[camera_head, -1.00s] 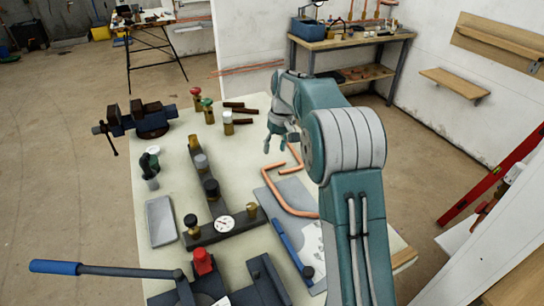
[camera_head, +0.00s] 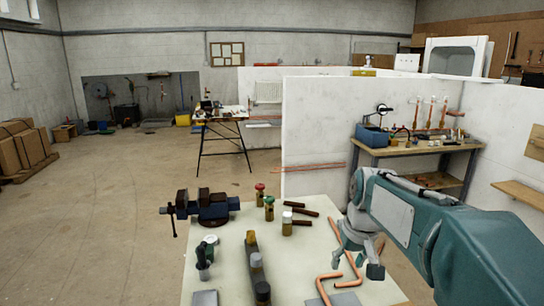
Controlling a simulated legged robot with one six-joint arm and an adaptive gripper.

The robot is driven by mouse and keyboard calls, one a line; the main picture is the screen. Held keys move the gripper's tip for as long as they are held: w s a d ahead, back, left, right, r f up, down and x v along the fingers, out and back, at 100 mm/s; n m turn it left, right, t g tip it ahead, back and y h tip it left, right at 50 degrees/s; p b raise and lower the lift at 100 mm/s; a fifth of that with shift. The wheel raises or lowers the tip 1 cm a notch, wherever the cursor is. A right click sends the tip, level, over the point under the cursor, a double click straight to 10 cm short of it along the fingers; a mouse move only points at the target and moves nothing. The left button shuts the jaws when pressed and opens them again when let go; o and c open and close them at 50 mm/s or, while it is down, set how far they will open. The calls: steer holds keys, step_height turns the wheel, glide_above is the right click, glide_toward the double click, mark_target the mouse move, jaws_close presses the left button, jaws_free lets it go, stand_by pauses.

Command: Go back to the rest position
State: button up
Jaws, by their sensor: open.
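My arm, teal and grey, reaches in from the lower right in the head view. My gripper (camera_head: 357,262) hangs at its end over the right part of the white-topped bench (camera_head: 215,285), its fingers pointing down. The fingers are apart and I see nothing held between them. Bent copper pipes (camera_head: 345,282) lie on the bench beside and behind the gripper. I cannot tell the exact height of the fingertips above them.
A blue vise (camera_head: 205,207) sits at the bench's far left corner. A second workbench (camera_head: 420,150) stands by the white partition (camera_head: 325,140). Open floor lies to the left.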

steer(key=s+f+m+t, duration=0.1)
steer(key=s+f+t, duration=0.1)
steer(key=s, duration=1.9)
steer(key=shift+s+a+f+t+h, duration=0.15)
steer(key=shift+s+a+t+h, duration=0.2)
steer(key=shift+t, duration=0.35)
steer(key=shift+d, duration=0.1)
